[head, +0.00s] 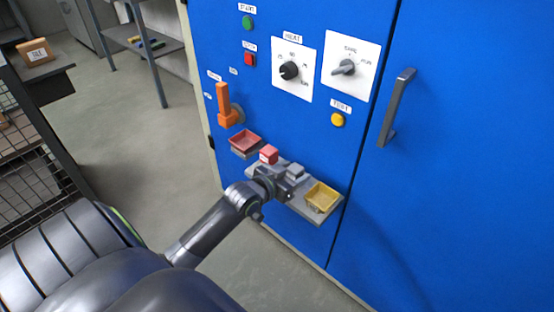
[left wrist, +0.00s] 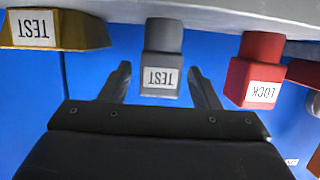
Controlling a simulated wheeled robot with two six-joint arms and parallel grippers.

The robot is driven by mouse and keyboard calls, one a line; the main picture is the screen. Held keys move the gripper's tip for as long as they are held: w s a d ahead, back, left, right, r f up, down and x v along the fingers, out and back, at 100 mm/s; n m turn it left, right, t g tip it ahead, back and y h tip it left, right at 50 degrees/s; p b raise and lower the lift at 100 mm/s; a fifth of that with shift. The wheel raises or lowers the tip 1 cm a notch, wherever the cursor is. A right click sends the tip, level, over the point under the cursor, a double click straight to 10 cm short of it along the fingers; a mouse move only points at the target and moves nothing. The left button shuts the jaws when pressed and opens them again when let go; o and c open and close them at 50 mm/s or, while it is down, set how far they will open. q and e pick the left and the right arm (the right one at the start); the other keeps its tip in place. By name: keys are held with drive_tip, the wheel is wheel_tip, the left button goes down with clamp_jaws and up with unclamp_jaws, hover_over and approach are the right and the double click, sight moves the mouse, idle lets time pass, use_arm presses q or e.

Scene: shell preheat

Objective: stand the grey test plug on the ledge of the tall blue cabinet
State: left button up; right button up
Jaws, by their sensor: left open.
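The grey test plug (head: 296,172) stands on the grey ledge (head: 298,208) of the tall blue cabinet (head: 450,170). In the left wrist view the plug (left wrist: 162,72) appears upside down, with its TEST label facing the camera and its top against the ledge in the picture. My left gripper (head: 284,187) is open in front of the ledge. In the left wrist view its two fingers (left wrist: 158,68) lie on either side of the plug, with blue gaps showing between. My right gripper is not in view.
A red LOCK block (head: 268,154) stands left of the plug, and a yellow TEST tray (head: 322,196) sits to its right. A red tray (head: 245,141), an orange lever (head: 225,105) and a door handle (head: 397,107) project from the cabinet. A wire cage (head: 35,150) stands at left.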

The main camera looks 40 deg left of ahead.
use_arm(q)
drive_tip(key=p+v, duration=0.2)
drive_tip(key=v, duration=0.9)
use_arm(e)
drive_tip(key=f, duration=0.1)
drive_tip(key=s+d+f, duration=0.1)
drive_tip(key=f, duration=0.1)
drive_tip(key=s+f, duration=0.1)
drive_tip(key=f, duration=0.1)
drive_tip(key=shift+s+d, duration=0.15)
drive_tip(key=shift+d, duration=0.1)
use_arm(q)
drive_tip(key=s+a+f+n+g+y, duration=0.1)
drive_tip(key=s+f+g, duration=0.35)
drive_tip(key=f, duration=0.75)
drive_tip(key=s+a+f+n+g+y, duration=0.1)
drive_tip(key=s+f+g, duration=0.3)
drive_tip(key=f, duration=0.8)
drive_tip(key=s+d+f+g, duration=0.2)
drive_tip(key=s+d+f, duration=0.1)
drive_tip(key=s+f, duration=0.4)
drive_tip(key=s+d+f+g, duration=0.3)
drive_tip(key=s+f, duration=0.4)
drive_tip(key=s, duration=0.4)
drive_tip(key=shift+s+d+f, duration=0.2)
drive_tip(key=shift+s+f, duration=0.1)
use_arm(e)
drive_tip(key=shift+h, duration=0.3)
